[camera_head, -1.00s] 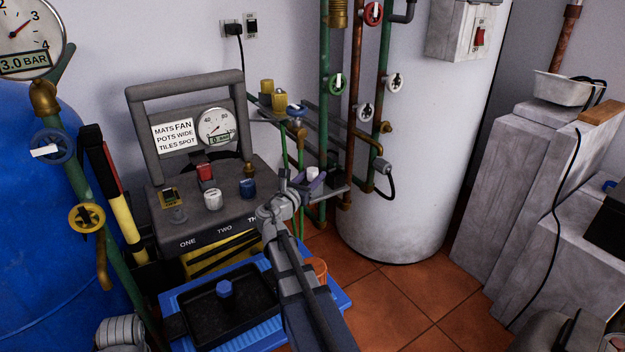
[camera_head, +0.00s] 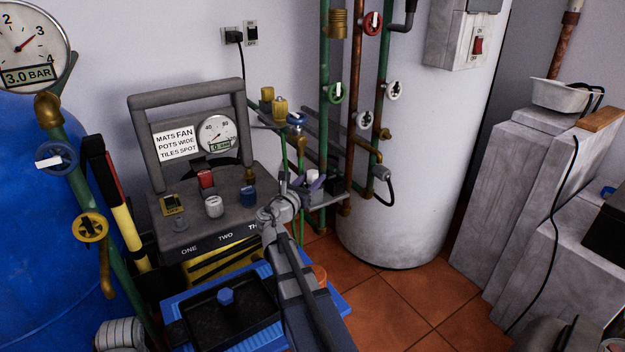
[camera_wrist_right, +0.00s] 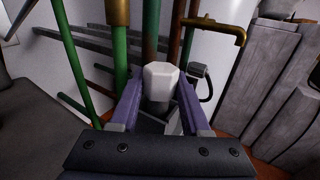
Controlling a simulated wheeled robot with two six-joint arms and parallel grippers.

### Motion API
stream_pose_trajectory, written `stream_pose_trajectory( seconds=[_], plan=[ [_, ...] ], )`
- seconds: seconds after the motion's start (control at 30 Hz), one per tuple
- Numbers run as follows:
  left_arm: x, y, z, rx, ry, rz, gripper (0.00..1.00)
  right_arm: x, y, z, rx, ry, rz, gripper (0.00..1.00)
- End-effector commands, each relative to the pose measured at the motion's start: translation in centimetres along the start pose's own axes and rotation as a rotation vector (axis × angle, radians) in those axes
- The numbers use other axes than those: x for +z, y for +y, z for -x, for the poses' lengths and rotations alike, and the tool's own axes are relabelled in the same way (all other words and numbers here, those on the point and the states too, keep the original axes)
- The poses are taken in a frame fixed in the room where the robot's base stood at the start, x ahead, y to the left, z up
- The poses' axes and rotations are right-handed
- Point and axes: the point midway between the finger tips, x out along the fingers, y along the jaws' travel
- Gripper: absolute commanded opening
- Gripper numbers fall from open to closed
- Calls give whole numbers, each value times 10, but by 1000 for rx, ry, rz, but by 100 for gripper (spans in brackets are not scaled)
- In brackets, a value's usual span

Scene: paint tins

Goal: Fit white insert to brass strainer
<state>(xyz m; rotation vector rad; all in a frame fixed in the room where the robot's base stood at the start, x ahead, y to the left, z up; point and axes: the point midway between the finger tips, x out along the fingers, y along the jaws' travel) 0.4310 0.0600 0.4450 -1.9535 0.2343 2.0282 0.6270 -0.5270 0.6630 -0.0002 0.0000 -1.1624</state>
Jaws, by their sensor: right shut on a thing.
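My right gripper (camera_head: 304,184) reaches in from below, over the floor between the grey panel and the white tank. Its purple fingers are shut on the white insert (camera_head: 313,176), which looks small and pale here. In the right wrist view the insert (camera_wrist_right: 160,79) is a white faceted block upright between the two fingers, its lower part partly hidden by them. A ribbed brass piece (camera_head: 338,22) sits on the green pipe; whether it is the brass strainer I cannot tell. Two brass-yellow fittings (camera_head: 280,108) stand at the shelf's back left.
Pipes with round valve handles (camera_head: 336,92) rise just behind the gripper, before the white tank (camera_head: 405,170). The grey panel (camera_head: 215,228) with knobs stands left. Tiled floor (camera_head: 390,300) lies open at right.

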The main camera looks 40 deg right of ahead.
Motion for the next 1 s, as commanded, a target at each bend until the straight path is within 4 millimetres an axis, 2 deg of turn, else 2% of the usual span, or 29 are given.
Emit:
stream_pose_trajectory(
  seconds=[0.03,0.43,0.5,1.0],
  plan=[
    [1,-1,12,0,0,-1,50,12,0,0,0,0,0,0],
    [4,-6,61,-2,-1,-6,50,61,0,0,0,0,0,0],
    [3,-6,53,-2,-1,-6,50,54,-1,18,4,0,0,0],
    [3,-6,53,-2,-1,-6,50,54,-1,141,5,0,0,0]
  ],
)
